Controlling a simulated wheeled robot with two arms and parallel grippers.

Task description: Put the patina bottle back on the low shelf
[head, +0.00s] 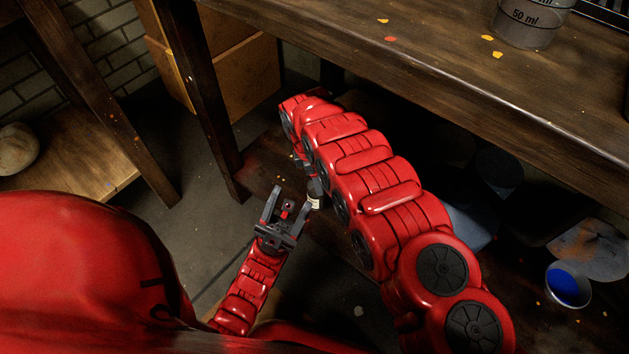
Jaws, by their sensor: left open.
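A small dark bottle with a pale label (314,202), which I take to be the patina bottle, shows low under the workbench, just right of my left gripper. My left gripper (287,206) is open, with its fingers pointing up in the picture and nothing seen between them. My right arm reaches in from the lower right and bends down at its far end. My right gripper (312,183) is mostly hidden behind that arm, directly above the bottle. I cannot tell whether its jaws are closed on the bottle. The low shelf (262,172) is dark and partly covered by my arms.
The wooden workbench top (420,60) overhangs the shelf, with a measuring cup (530,22) on it. A bench leg (205,100) stands at the left. A container of blue paint (568,287) is at the lower right. Bare floor (200,220) lies left of my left gripper.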

